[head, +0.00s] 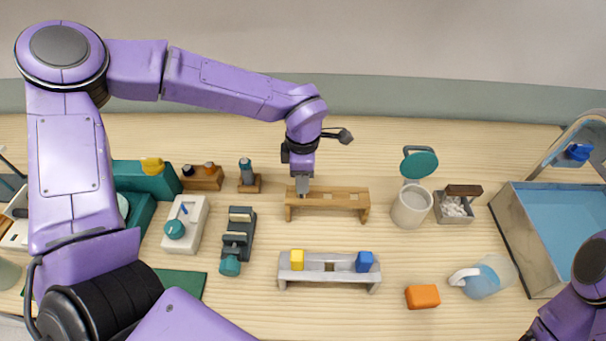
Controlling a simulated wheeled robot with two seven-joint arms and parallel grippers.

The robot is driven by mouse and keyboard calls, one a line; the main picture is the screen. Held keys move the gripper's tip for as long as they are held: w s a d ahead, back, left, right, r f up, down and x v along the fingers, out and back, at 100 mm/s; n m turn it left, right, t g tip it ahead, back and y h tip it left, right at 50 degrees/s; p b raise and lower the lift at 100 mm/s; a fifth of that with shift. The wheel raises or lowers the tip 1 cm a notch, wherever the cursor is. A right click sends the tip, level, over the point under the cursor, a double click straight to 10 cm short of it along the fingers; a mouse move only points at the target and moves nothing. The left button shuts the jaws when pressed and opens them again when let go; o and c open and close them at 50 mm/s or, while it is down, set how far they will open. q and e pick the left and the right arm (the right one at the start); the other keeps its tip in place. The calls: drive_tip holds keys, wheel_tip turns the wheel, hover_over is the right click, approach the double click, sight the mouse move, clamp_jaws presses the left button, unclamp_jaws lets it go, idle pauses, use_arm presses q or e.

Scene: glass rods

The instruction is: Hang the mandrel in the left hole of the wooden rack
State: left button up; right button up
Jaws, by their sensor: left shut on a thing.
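The wooden rack (352,200) is a small bench-like stand in the middle of the table, with holes along its top. My left gripper (302,188) points down over the left end of the rack, at its left hole. It is shut on the mandrel, which is mostly hidden by the fingers and wrist from above. I cannot tell whether the mandrel is inside the hole or just above it. The hole to the right looks empty. Only part of my right arm shows at the lower right; its gripper is out of view.
An orange block (422,296) lies at the front.

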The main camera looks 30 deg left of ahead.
use_arm(q)
drive_tip(key=shift+f+b, duration=0.3)
drive_tip(key=shift+f, duration=0.45)
drive_tip(key=o, duration=1.1)
drive_tip(key=shift+r, duration=0.15)
wheel_tip(320, 180, up, 10)
drive_tip(key=shift+r+b, duration=0.15)
drive_tip(key=shift+b, duration=0.55)
